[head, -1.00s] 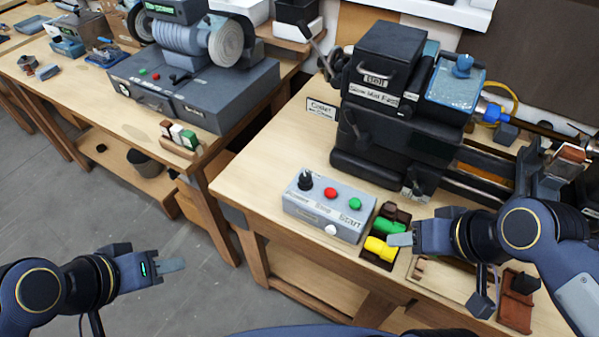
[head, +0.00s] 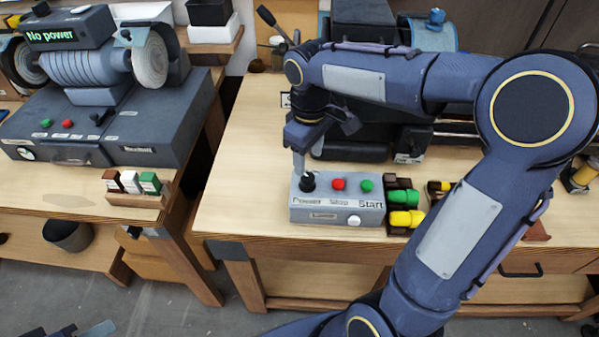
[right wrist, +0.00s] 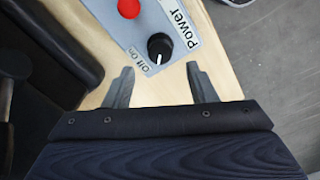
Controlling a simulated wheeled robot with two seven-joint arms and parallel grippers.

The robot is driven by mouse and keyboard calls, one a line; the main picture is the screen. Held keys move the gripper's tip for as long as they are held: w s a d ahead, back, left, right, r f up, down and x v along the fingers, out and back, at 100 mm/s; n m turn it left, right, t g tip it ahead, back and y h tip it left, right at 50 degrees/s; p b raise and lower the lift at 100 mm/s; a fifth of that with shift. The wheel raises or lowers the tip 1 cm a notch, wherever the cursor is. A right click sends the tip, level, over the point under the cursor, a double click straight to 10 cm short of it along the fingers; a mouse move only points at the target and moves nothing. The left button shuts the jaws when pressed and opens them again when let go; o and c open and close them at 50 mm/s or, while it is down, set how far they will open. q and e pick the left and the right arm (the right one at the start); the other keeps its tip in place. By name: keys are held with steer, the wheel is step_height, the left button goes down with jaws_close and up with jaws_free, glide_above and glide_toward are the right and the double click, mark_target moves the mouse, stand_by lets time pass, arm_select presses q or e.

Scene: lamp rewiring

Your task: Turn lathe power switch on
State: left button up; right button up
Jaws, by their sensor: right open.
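The grey lathe control box (head: 335,213) stands on the workbench with a black Power knob (head: 308,182), a red Stop button (head: 338,184) and a green Start button (head: 367,186). My right gripper (head: 299,165) points down just above the knob. In the right wrist view, the open fingers (right wrist: 160,76) are spread to either side of the knob (right wrist: 160,46), apart from it. "Off" and "On" are printed beside the knob; I cannot tell which its white mark indicates. My left gripper (head: 92,331) is barely in view at the bottom left edge.
The black lathe (head: 350,143) is behind the box, partly hidden by my right arm. Coloured blocks (head: 404,205) lie right of the box. A grinder (head: 95,75) showing "No power" stands on the left bench, with a wooden rack (head: 138,198) in front. A floor gap separates the benches.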

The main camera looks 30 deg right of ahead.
mark_target(308, 177)
step_height(308, 177, down, 6)
steer(key=shift+r, duration=0.1)
steer(key=c, duration=1)
